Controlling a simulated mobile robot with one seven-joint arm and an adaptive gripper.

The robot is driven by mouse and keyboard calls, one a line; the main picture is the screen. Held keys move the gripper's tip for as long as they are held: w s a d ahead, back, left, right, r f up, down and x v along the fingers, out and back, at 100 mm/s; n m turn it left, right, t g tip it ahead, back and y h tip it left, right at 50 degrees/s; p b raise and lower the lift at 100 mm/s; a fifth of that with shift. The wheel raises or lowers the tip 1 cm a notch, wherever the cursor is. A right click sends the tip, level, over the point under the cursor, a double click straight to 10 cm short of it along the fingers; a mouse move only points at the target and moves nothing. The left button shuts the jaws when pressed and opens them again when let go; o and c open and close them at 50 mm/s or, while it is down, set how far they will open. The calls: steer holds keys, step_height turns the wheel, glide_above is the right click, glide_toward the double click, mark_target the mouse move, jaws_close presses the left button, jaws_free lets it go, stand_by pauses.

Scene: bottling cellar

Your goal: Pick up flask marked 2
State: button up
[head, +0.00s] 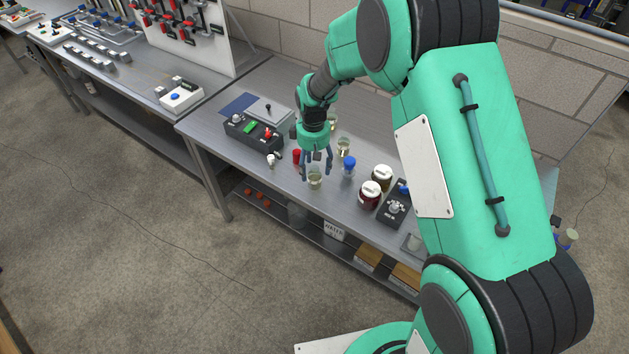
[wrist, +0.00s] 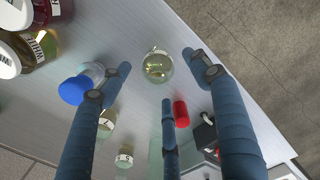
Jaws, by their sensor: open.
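My gripper (head: 316,166) is open and points down over the workbench; its three blue fingers also show in the wrist view (wrist: 160,74). A small clear glass flask (head: 314,182) with pale yellowish liquid stands just below the fingertips. In the wrist view this flask (wrist: 157,67) lies between the spread fingers, with no finger seen touching it. Two more glass vessels with similar liquid, a nearer one (head: 343,147) and a farther one (head: 332,121), stand behind. I cannot read a 2 on any of them.
A blue-capped bottle (head: 349,166) and a red object (head: 297,156) stand close on either side. Two lidded jars (head: 370,194) (head: 382,176) and a dark device (head: 396,207) are on the right. A black control box (head: 253,133) is on the left. The bench's front edge is near.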

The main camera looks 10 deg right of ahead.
mark_target(314, 179)
steer(key=shift+f, duration=1.1)
steer(key=shift+f, duration=0.15)
steer(key=shift+d+f+b, duration=0.15)
steer(key=shift+f+b, duration=0.8)
steer(key=shift+f, duration=1.5)
steer(key=c, duration=1.3)
steer(key=shift+c, duration=0.2)
steer(key=shift+w+r, duration=0.1)
steer(key=shift+r, duration=0.05)
